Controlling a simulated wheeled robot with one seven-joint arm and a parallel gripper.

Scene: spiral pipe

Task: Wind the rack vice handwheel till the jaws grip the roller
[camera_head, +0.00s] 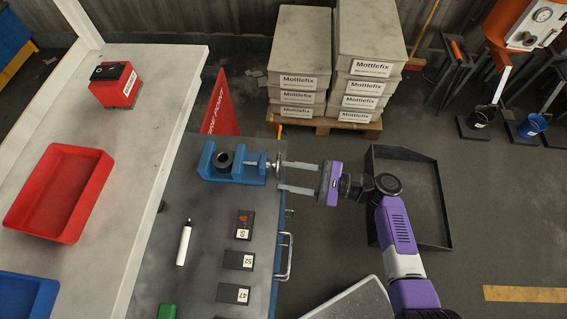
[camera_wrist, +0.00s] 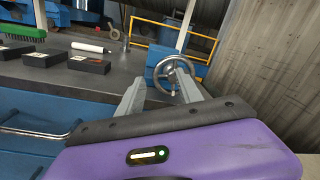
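The blue rack vice (camera_head: 232,176) sits at the far end of the dark bench top, and its body shows partly behind the wheel in the wrist view (camera_wrist: 152,66). The dark roller (camera_head: 223,160) stands between its jaws; I cannot tell whether both jaws touch it. The metal handwheel (camera_head: 277,164) is on the vice's right end, on a screw. It shows clearly in the wrist view (camera_wrist: 176,72). My gripper (camera_head: 281,176) is open, fingers pointing left at the wheel. In the wrist view the fingertips (camera_wrist: 160,87) straddle the wheel's lower part; contact is unclear.
Several dark numbered blocks (camera_head: 238,260) and a white marker (camera_head: 184,244) lie on the bench. A drawer handle (camera_head: 286,257) sticks out on the bench's right side. Boxes on a pallet (camera_head: 345,126) stand behind. A black open tray (camera_head: 431,210) lies on the floor right.

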